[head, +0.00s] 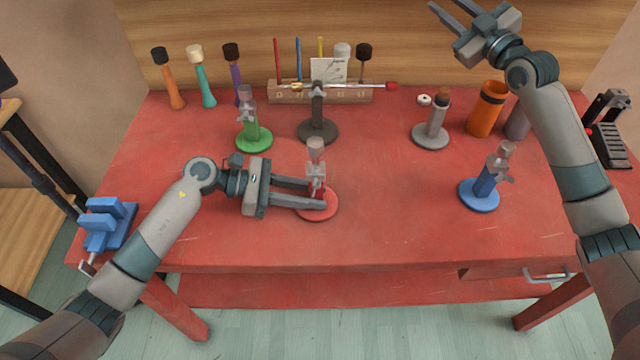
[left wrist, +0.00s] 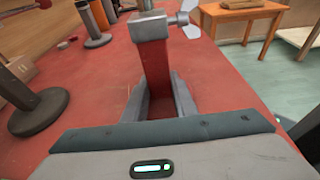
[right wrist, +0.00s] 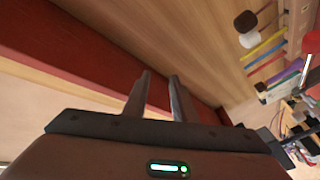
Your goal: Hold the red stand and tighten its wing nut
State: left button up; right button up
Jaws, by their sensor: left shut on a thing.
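The red stand (head: 331,211) stands upright on the red table, front and centre, with a round red base and a grey clamp head. My left gripper (head: 321,197) is shut on its red post from the left; the post (left wrist: 158,78) shows between the fingers in the left wrist view. The wing nut (left wrist: 188,20) sticks out from the side of the grey collar at the post's top. My right gripper (head: 446,18) is raised at the upper right, far from the stand. Its fingers (right wrist: 160,95) are apart with nothing between them.
A green stand (head: 254,139) and a dark stand (head: 317,131) are behind the red one. A blue stand (head: 479,195) and a grey stand (head: 431,136) are to the right. A blue vise (head: 106,226) sits at the left edge.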

jog(key=s+a+n+g+y, duration=0.2)
jog(key=s+a+g, duration=0.1)
jog(key=a, duration=0.6)
jog(key=s+a+n+g+y, duration=0.2)
jog(key=s+a, duration=0.2)
jog(key=a, duration=0.4)
jog(key=s+a+f+n+g, duration=0.2)
jog(key=s+a+f+g, duration=0.1)
jog(key=s+a, duration=0.3)
jog(key=s+a+f+n+g, duration=0.3)
jog(key=s+a, duration=0.3)
jog(key=a, duration=0.1)
jog(key=n+g+h, duration=0.2)
jog(key=n+h, duration=0.5)
jog(key=n, duration=0.6)
send_near(321, 186)
jog(key=shift+v, duration=0.8)
jog(key=shift+a, duration=0.2)
jog(key=x, duration=1.1)
jog(key=shift+w+f, duration=0.15)
jog(key=shift+f, duration=0.25)
grip_shut()
